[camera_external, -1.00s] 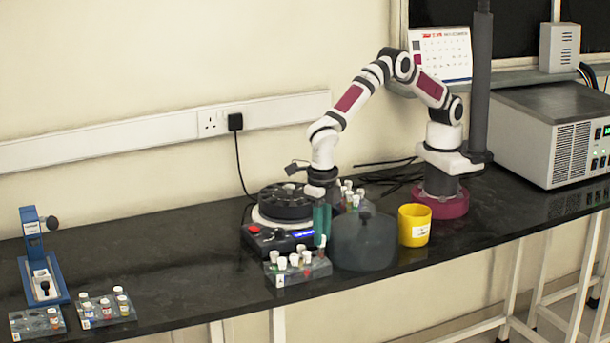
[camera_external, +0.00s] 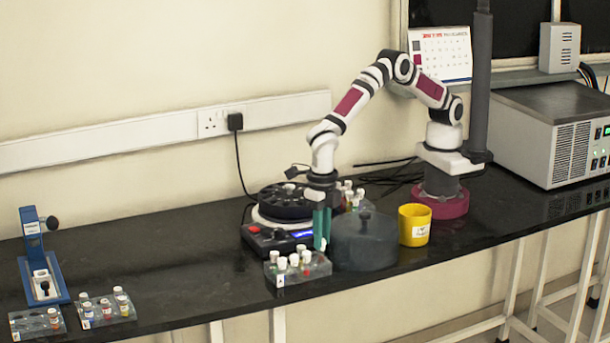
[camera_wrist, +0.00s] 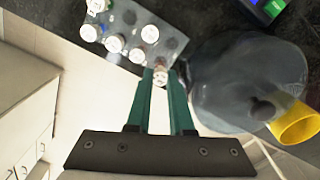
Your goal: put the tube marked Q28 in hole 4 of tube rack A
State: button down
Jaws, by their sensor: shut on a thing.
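My gripper (camera_external: 321,246) has teal fingers pointing down and is shut on a white-capped tube (camera_wrist: 160,76) at the right end of the front rack. It also shows in the wrist view (camera_wrist: 161,72). The tube's marking cannot be read, and its body is mostly hidden. The front rack (camera_external: 300,277) is a clear block with a small label too small to read surely, holding several white-capped tubes. In the wrist view the rack (camera_wrist: 170,22) shows capped tubes and some bare holes. The held tube is at the rack's near right edge; I cannot tell how deep it sits.
A dark grey rounded container (camera_external: 362,243) stands close to the right of my gripper, with a yellow cup (camera_external: 414,225) beyond. A centrifuge-like device (camera_external: 285,205) is behind. Another tube rack (camera_external: 346,190) is behind my gripper. Two racks and a blue stand (camera_external: 40,255) are far left.

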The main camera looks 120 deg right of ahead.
jog(key=shift+f, duration=0.1)
jog(key=shift+f, duration=0.9)
jog(key=shift+c, duration=2)
grip_release()
jog(key=shift+r, duration=3)
